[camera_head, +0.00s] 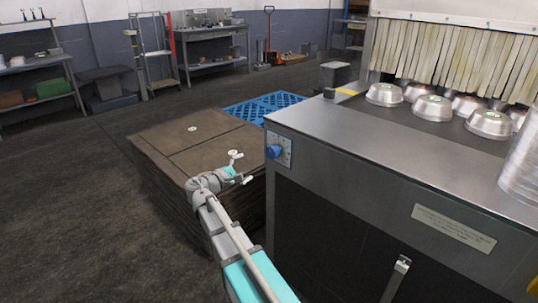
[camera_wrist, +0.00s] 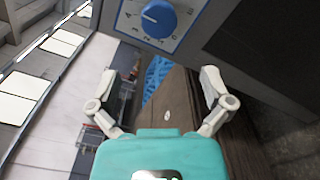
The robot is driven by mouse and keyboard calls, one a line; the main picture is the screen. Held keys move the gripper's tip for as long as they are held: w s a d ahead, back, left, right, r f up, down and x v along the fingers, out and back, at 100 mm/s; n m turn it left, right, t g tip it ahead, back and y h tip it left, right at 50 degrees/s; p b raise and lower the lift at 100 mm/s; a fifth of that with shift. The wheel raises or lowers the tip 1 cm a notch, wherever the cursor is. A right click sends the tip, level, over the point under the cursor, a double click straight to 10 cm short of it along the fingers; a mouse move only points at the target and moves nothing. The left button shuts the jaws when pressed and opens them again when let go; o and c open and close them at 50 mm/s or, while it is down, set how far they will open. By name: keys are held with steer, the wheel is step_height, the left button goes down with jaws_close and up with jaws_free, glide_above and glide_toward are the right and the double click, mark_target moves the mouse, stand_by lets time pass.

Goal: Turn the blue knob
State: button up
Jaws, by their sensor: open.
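The blue knob (camera_head: 273,151) sits on a small dial plate (camera_head: 285,150) at the left end of the metal machine's front face. In the wrist view the knob (camera_wrist: 158,18) shows near the top, on the plate (camera_wrist: 187,14) with scale marks around it. My gripper (camera_head: 240,167) is just left of and below the knob in the head view. In the wrist view my gripper (camera_wrist: 158,80) has its two fingers spread wide with nothing between them. The knob lies beyond the fingertips, apart from them.
The machine top (camera_head: 345,133) bears several upturned metal pans (camera_head: 432,107) before a strip curtain (camera_head: 455,55). A stack of brown boards (camera_head: 160,145) stands below and behind my gripper. A blue pallet (camera_head: 262,106) lies behind it. The floor (camera_head: 60,200) at left is clear.

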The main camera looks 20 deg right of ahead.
mark_target(271, 154)
steer(key=x, duration=1.3)
steer(key=shift+d, duration=0.2)
